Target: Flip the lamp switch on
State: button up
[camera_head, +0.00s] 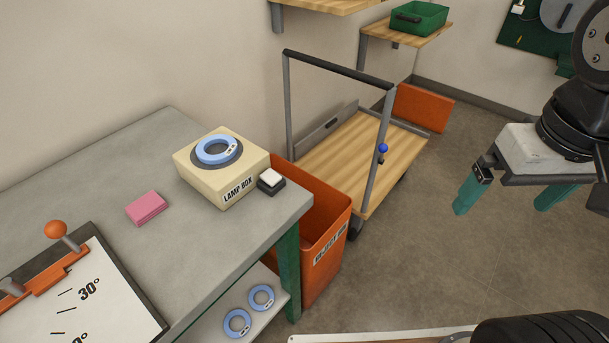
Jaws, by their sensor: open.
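The lamp box (222,167) is a cream box labelled "LAMP BOX" near the right end of the grey table. A blue ring (217,150) with a small white mark sits on a grey disc on its top. A small dark block with a white top (271,179) stands at the box's right side; I cannot tell whether this is the lamp switch. My gripper (508,206) has teal fingers spread apart and empty. It hangs over the floor at the right, well away from the lamp box.
A pink block (147,208) and an angle board with an orange knob (56,229) lie on the table (110,150). An orange bin (322,239) stands beside the table. Behind it is a wooden-decked cart (345,155). Blue rings (237,323) lie on the lower shelf. Open floor lies at right.

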aim_at(272, 177)
jog(key=z, duration=0.7)
jog(key=i, duration=0.35)
jog(key=u, duration=0.7)
